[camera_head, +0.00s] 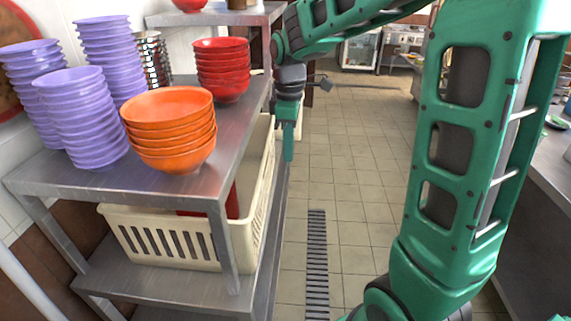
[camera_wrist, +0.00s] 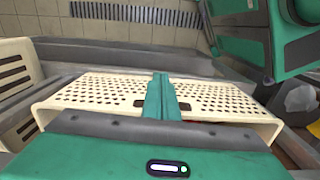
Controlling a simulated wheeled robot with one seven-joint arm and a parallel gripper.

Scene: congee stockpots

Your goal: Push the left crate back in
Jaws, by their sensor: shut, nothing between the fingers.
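A cream slatted crate (camera_head: 165,240) sits on the shelf under the metal worktop, with its long right side along the aisle edge. Something red shows inside it; the worktop hides much of its inside. My gripper (camera_head: 288,152) points down at the aisle side of the shelf, near the crate's far end. In the wrist view my gripper (camera_wrist: 163,90) has its green fingers together and empty, in front of a perforated cream crate wall (camera_wrist: 100,92). I cannot tell whether the fingers touch it.
Purple bowls (camera_head: 85,115), orange bowls (camera_head: 170,125) and red bowls (camera_head: 222,70) are stacked on the worktop (camera_head: 110,180). More cream crate parts (camera_wrist: 12,65) show at the wrist view's left. The tiled aisle (camera_head: 345,190) with a drain grate (camera_head: 317,260) is clear.

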